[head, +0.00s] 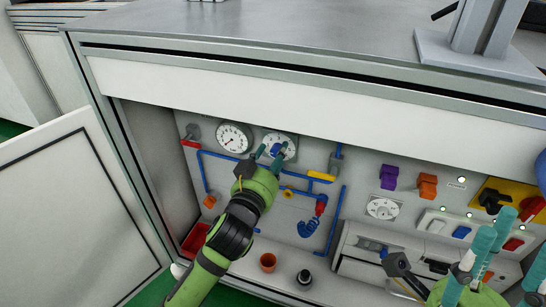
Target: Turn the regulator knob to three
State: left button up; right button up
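A round white scale plate (383,207) is on the grey back panel, right of centre, with a small pale centre. I cannot tell for certain whether this is the regulator knob, and its setting is too small to read. My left gripper (272,153) is in front of the right one of two round gauges (278,145) and partly covers it. Its teal fingertips are apart. A dark blue spot shows by them, but I cannot tell whether it is a knob or whether they touch it. My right gripper (495,228) is at the lower right, its teal fingers apart, with nothing seen between them.
The left gauge (234,137) is uncovered. Blue pipes (333,220) and a yellow handle (321,176) are near my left gripper. Purple (388,176) and orange (427,186) parts are to the right. An open white door (75,205) is at left; the worktop overhangs the panel.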

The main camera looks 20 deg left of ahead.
pick_arm(q)
grip_shut()
